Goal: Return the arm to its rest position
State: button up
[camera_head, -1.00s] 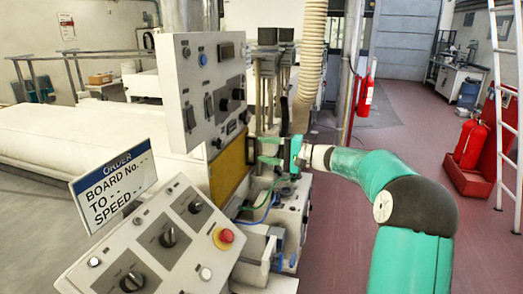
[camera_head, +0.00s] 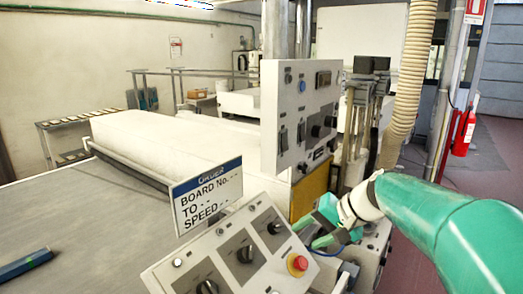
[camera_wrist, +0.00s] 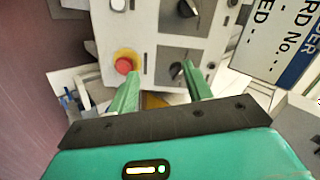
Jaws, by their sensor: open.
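My green arm (camera_head: 440,222) reaches in from the right in the head view. My gripper (camera_head: 312,232) is just behind the right end of the sloped control panel (camera_head: 190,250). In the wrist view my gripper (camera_wrist: 160,84) is open with nothing between its two green fingers. Beyond the fingers the wrist view shows the sloped panel (camera_wrist: 148,50) with a red emergency button (camera_wrist: 124,64) and a dark knob (camera_wrist: 178,70). I cannot tell the exact gap between fingertips and panel.
An upright grey switch panel (camera_head: 295,125) stands close behind the gripper. An order sign (camera_head: 207,197) stands by the sloped panel. A ribbed hose (camera_head: 408,85) and a red extinguisher (camera_head: 464,135) are at the right. A blue bar (camera_head: 25,264) lies on the left surface.

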jog(key=s+d+f+n+h, duration=0.1)
jog(key=s+h, duration=0.1)
jog(key=s, duration=0.5)
jog(key=s+d+f+n+h, duration=0.1)
jog(key=s+f+h, duration=0.1)
jog(key=s, duration=0.5)
jog(key=s+d+f+n+t+h, duration=0.1)
jog(key=s+d+f+h, duration=0.1)
jog(key=s, duration=0.6)
jog(key=shift+h, duration=0.7)
jog(key=shift+s, duration=0.1)
